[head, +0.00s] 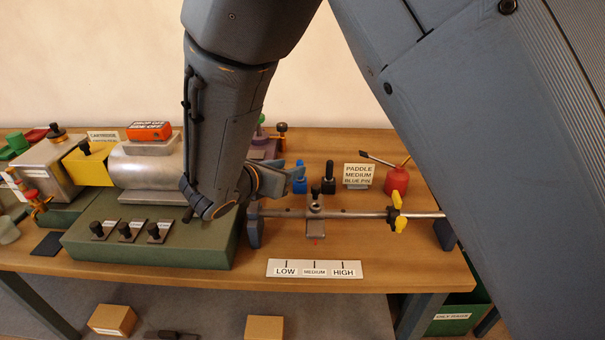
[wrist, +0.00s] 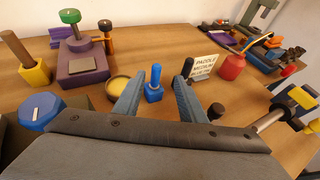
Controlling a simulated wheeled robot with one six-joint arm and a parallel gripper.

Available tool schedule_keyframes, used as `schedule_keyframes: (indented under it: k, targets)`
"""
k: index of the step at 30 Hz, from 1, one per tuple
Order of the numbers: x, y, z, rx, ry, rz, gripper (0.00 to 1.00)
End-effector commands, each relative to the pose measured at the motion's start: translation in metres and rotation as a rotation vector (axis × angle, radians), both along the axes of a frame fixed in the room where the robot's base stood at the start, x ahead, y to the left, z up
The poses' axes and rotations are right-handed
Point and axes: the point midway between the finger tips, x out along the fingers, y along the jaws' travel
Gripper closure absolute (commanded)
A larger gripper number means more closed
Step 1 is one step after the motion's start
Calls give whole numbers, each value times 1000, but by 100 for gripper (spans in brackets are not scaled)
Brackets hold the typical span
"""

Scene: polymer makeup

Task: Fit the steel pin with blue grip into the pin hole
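The pin with the blue grip (wrist: 154,78) stands upright in a small blue base on the table. In the head view its blue grip (head: 300,177) shows just beside my fingers. My gripper (wrist: 157,84) is open and empty, its fingers to either side of the blue pin in the wrist view; I see no contact. It also shows in the head view (head: 291,176). A grey sliding block (head: 315,211) sits on a steel rail (head: 362,214) in front of the pin. A pin hole cannot be made out clearly.
A black-gripped pin (head: 328,177) stands right of the blue one. Behind are a sign (head: 358,174) reading "PADDLE MEDIUM BLUE PIN" and a red oil can (head: 396,180). A LOW/MEDIUM/HIGH scale plate (head: 314,269) lies in front. A green-based machine (head: 150,247) stands left.

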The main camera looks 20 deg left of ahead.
Motion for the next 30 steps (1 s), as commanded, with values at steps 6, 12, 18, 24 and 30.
schedule_keyframes:
  k: [6,12,18,24,30]
  targets:
    - [12,1,-9,-12,-8,13,63]
    - [30,-5,-16,-10,-8,9,63]
    - [51,-9,-27,-12,-7,10,63]
    - [70,-12,-36,-10,-8,12,63]
    - [72,-12,-38,-9,-8,14,63]
